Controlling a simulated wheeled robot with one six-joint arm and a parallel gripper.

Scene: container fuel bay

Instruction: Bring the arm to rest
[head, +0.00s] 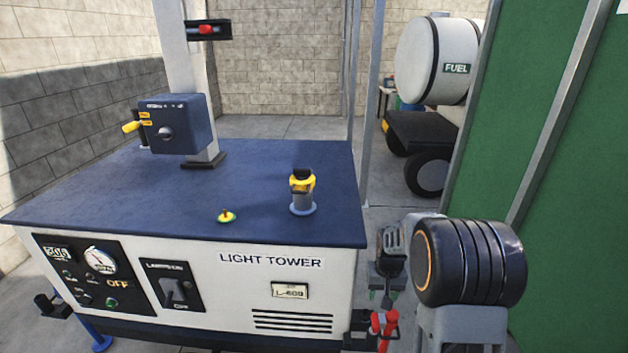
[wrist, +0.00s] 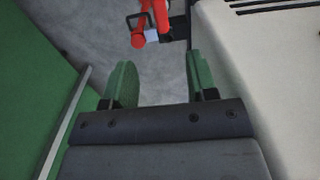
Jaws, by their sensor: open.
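My arm (head: 468,262) is at the lower right of the head view, beside the right side of the light tower.
The light tower cabinet (head: 270,261) carries a blue box (head: 178,123) on its mast, a yellow-topped filler neck (head: 302,190) and a small yellow-green cap (head: 227,216). A green container wall (head: 565,240) is close on the right. A white fuel tank (head: 432,60) stands behind.

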